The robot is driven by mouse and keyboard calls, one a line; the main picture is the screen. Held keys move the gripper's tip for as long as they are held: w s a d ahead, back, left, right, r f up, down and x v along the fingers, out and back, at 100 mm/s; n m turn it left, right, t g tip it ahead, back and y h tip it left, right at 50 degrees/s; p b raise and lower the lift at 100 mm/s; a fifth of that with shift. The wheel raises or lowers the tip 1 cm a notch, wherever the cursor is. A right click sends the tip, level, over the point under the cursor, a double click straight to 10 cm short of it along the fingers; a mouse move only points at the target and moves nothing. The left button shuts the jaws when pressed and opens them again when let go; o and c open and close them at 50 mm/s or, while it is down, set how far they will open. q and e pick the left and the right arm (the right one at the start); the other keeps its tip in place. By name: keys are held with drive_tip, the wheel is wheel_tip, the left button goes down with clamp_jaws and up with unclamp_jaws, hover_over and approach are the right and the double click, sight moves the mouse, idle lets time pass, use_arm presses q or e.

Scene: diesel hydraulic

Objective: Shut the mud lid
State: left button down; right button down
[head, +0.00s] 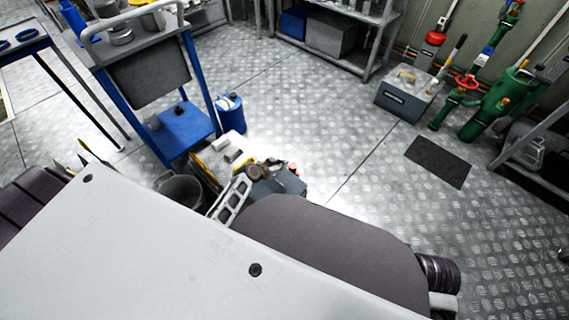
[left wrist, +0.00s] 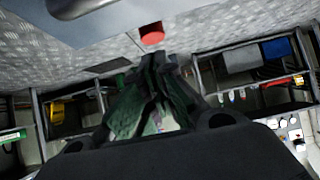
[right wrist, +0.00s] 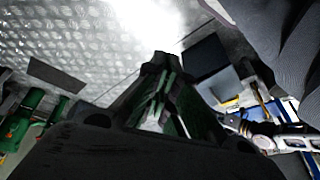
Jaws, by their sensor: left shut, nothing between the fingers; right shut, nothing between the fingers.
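I cannot pick out the mud lid with certainty. A blue-grey box-like part (head: 290,186) shows beside my left gripper in the head view, partly hidden by my arm. In the right wrist view a dark square panel (right wrist: 205,55) lies just beyond the fingers; I cannot tell whether it is the lid. My left gripper (head: 273,170) is shut and empty; its fingertips (left wrist: 158,62) point at a red cap (left wrist: 152,35) under a grey rounded part (left wrist: 120,10). My right gripper (right wrist: 161,62) is shut and empty; in the head view my body hides it.
A blue-framed cart (head: 180,128) stands left, with a blue canister (head: 229,113) and a dark bucket (head: 180,190) near it. A grey toolbox (head: 405,93), green valves (head: 497,100) and shelves (head: 335,45) line the back.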

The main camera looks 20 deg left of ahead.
use_arm(q)
drive_tip(key=shift+p+v, duration=1)
drive_tip(key=shift+v, duration=2.2)
drive_tip(key=shift+s+r, duration=0.1)
drive_tip(key=shift+s, duration=0.2)
use_arm(e)
drive_tip(key=shift+s+d+f+g, duration=0.1)
drive_tip(key=shift+d+f+g, duration=0.1)
drive_tip(key=shift+f, duration=0.35)
drive_tip(key=shift+d+f+g, duration=0.15)
drive_tip(key=shift+f+g, duration=0.05)
drive_tip(key=shift+f, duration=0.35)
use_arm(q)
drive_tip(key=shift+a, duration=0.1)
use_arm(e)
drive_tip(key=shift+w+r, duration=0.2)
